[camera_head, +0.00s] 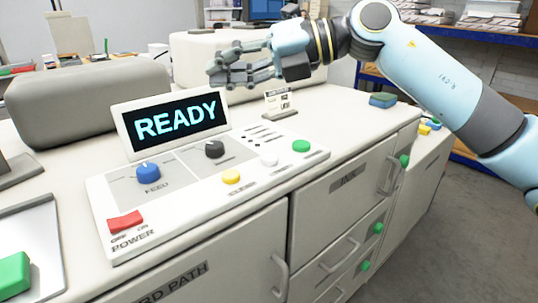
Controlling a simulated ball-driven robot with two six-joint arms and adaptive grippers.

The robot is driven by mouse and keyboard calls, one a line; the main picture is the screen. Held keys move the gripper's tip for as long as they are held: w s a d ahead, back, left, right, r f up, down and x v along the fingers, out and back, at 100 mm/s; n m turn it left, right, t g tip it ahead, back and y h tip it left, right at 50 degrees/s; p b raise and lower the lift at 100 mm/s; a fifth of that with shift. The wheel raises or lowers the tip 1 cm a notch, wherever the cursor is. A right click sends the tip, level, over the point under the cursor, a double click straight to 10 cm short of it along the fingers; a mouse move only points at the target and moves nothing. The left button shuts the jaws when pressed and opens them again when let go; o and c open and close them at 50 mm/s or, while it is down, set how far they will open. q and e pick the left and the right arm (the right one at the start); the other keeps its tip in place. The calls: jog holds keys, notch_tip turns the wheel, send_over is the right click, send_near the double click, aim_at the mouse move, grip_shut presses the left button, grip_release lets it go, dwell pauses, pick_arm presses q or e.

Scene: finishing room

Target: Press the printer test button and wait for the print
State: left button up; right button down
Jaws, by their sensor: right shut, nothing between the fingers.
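The printer's control panel (195,215) carries a blue FEED knob (148,172), a dark knob (214,149), a yellow button (231,177), a white button (269,160) and a green button (301,146). The labels under the buttons are too small to read surely. The screen (177,120) behind the panel reads READY. My right gripper (216,74) is shut and empty. It hangs above and behind the panel, up from the screen, apart from all the buttons. My left gripper is out of view.
A red POWER switch (125,221) sits at the panel's front left corner. A small card stand (279,101) stands behind the panel. Blue and green blocks (382,100) lie at the right end of the top. A metal tray (40,232) with a green block (14,274) is at lower left.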

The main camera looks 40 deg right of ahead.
jog(key=d+f+g+h, duration=0.2)
jog(key=d+f+h, duration=0.2)
jog(key=d, duration=0.5)
jog(key=shift+w+f+h, duration=0.25)
jog(key=shift+f+h, duration=0.05)
jog(key=shift+h, duration=0.5)
jog(key=shift+f, duration=0.1)
jog(key=b, duration=0.5)
send_over(271, 155)
notch_tip(271, 155, down, 8)
jog(key=shift+r, duration=0.2)
jog(key=shift+w+f+b, duration=0.1)
jog(key=shift+f+b, duration=0.4)
jog(key=shift+f, duration=0.05)
jog(key=shift+f+b, duration=0.4)
